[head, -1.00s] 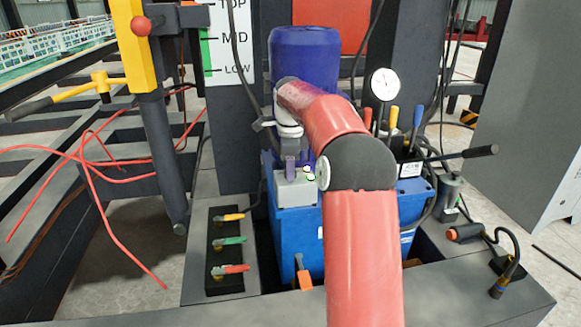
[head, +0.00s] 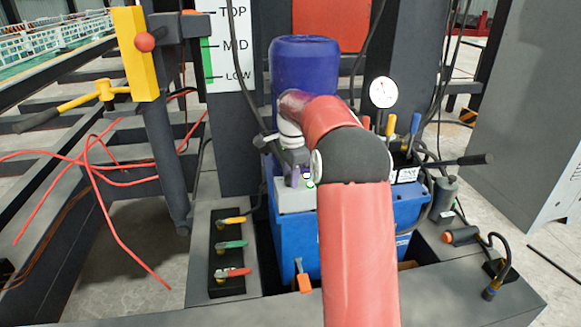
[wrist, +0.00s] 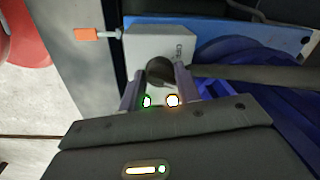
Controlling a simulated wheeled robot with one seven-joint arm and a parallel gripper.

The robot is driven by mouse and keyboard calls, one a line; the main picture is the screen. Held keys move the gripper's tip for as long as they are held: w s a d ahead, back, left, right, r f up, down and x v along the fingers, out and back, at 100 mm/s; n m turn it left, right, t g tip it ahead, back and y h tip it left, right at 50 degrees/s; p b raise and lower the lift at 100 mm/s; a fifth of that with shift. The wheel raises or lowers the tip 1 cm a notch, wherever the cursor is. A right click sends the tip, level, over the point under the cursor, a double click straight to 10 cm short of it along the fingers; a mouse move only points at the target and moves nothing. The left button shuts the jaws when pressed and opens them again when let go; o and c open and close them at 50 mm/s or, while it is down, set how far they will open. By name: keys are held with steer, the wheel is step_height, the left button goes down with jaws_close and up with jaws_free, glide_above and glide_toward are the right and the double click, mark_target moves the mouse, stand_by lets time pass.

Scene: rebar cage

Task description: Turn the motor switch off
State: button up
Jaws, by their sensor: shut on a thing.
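The motor switch is a pale grey box (head: 293,199) on the blue power unit, with a dark round knob (wrist: 160,70) on its face in the wrist view. My gripper (head: 297,175) is at this box, tilted, with my arm reaching over from the front. In the wrist view, the two fingers of my gripper (wrist: 159,80) stand on either side of the knob and are closed on it. My arm hides part of the unit in the head view.
A blue motor (head: 304,75) rises behind the box. A gauge (head: 383,92) and several levers stand to the right. A valve panel (head: 229,282) with yellow, green and red handles is at left. Red hoses (head: 100,175) hang farther left. An orange-ended fitting (wrist: 88,34) is near the box.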

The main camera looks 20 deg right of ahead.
steer(key=n+p, duration=0.4)
steer(key=n, duration=0.2)
steer(key=shift+y, duration=0.3)
steer(key=n, duration=0.6)
steer(key=shift+d+n+g+p, duration=0.1)
steer(key=shift+n+g+p, duration=0.2)
steer(key=shift+p, duration=0.05)
steer(key=o, duration=0.9)
steer(key=shift+o, duration=0.2)
steer(key=r, duration=0.7)
steer(key=shift+s+d+r, duration=0.1)
steer(key=shift+d+r, duration=0.15)
steer(key=shift+r, duration=0.1)
